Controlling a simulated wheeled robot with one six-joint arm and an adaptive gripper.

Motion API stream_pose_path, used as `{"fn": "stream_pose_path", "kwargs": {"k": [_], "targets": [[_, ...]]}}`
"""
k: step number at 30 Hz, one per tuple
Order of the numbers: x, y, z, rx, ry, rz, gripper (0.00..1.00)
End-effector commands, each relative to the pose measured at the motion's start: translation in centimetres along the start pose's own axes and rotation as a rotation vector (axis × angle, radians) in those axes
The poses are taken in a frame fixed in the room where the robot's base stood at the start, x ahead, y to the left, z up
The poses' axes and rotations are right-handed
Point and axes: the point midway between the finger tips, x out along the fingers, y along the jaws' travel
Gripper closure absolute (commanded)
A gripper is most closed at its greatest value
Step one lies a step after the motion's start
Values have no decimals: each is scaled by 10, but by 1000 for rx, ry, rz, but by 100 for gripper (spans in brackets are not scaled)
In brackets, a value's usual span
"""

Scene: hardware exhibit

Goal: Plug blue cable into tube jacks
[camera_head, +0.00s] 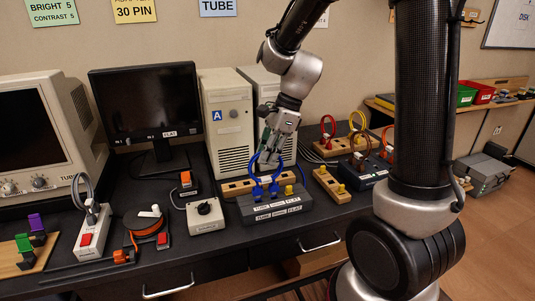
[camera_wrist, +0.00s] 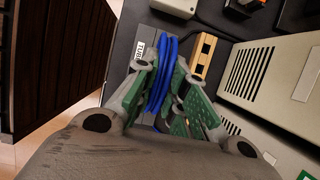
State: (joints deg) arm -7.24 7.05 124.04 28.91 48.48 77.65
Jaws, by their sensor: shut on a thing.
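The blue cable (camera_head: 253,170) forms a loop above the dark grey jack box (camera_head: 259,213), which has TUBE and FLAT labels on its front. Two blue plug ends point down at the left and middle of the box top; I cannot tell if they are seated in the jacks. My gripper (camera_head: 266,157) is above the box, shut on the cable's upper part. In the wrist view the blue cable (camera_wrist: 166,65) runs between the green finger pads of my gripper (camera_wrist: 163,82). The fingers hide part of the cable.
A wooden rack (camera_head: 237,188) lies behind the box, and another wooden block (camera_head: 329,186) lies to its right. A white dial box (camera_head: 205,216) stands at left. The beige computer tower (camera_head: 226,125) and flat monitor (camera_head: 147,105) stand behind. Red and yellow cables stand on a rack at right.

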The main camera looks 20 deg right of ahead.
Motion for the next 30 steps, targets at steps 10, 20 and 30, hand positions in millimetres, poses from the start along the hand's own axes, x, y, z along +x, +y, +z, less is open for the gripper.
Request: {"fn": "stream_pose_path", "kwargs": {"k": [10, 20, 30], "targets": [[4, 0, -2, 0, 0, 0, 100], [7, 0, -3, 0, 0, 0, 100], [7, 0, -3, 3, 0, 7, 100]]}}
